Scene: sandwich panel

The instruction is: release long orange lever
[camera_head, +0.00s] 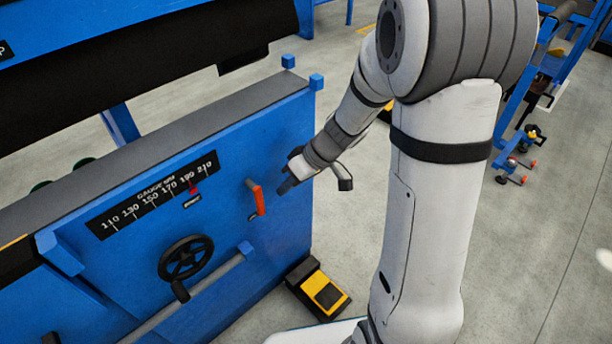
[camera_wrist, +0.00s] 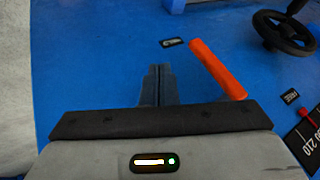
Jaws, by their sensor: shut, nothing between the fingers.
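The long orange lever (camera_head: 257,198) is on the blue front panel (camera_head: 235,235), to the right of the gauge scale. It hangs down with a slight tilt. In the wrist view the lever (camera_wrist: 217,69) lies to the right of my gripper's fingers, with a visible gap of blue panel between them. My gripper (camera_head: 286,186) is just right of the lever in the head view. Its fingers (camera_wrist: 157,84) are together in the wrist view, with nothing between them. I cannot tell whether the fingertips touch the panel.
A gauge scale (camera_head: 152,195) with a red pointer and a black handwheel (camera_head: 186,258) are left of the lever. A small label (camera_wrist: 172,42) is near the lever. A yellow and black foot pedal (camera_head: 322,291) stands on the floor below.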

